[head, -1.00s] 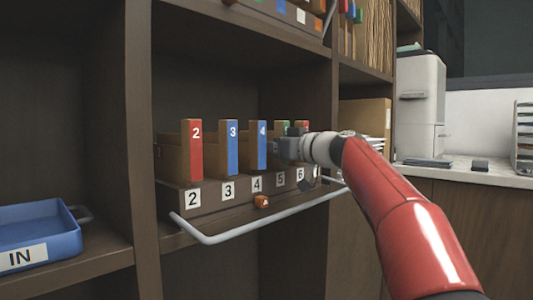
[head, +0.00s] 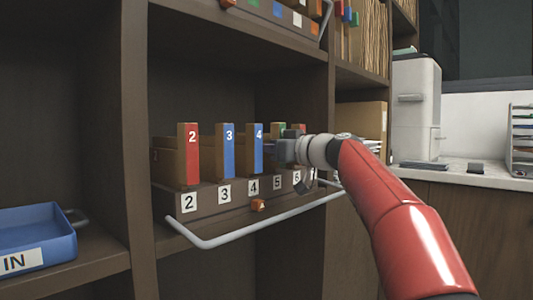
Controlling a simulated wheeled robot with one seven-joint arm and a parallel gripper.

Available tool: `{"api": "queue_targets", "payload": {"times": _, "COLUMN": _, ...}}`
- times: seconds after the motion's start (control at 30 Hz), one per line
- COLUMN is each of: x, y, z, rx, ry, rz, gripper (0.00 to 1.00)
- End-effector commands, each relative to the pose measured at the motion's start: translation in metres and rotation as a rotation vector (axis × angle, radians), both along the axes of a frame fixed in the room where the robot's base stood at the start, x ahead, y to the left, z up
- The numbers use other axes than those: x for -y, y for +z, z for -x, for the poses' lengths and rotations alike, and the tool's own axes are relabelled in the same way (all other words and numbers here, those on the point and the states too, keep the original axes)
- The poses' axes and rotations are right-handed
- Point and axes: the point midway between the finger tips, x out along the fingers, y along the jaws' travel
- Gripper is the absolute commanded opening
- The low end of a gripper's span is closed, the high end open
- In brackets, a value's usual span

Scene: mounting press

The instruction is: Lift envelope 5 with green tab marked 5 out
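Envelope 5's green tab (head: 280,128) shows only in part at the top, behind my gripper, in the slot row on the middle shelf. Its number is hidden. The slot label 5 (head: 277,182) shows below on the rack front. My gripper (head: 285,150) is right at envelope 5, in front of its tab. Its fingers are hidden by its own body, so I cannot tell whether it is open or shut on the tab. Red envelope 2 (head: 188,155), blue envelope 3 (head: 226,150) and blue envelope 4 (head: 256,148) stand upright to the left.
A red tab (head: 299,127) stands just right of my gripper. A blue IN tray (head: 40,225) sits at the left. A shelf is overhead.

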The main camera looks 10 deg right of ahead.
Motion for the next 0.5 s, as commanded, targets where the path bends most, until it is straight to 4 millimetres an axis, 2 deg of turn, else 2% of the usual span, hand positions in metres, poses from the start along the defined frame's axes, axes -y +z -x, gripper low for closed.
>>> {"api": "queue_targets", "payload": {"times": 0.5, "x": 0.000, "y": 0.072, "z": 0.000, "rx": 0.003, "ry": 0.001, "rz": 0.000, "gripper": 0.00}}
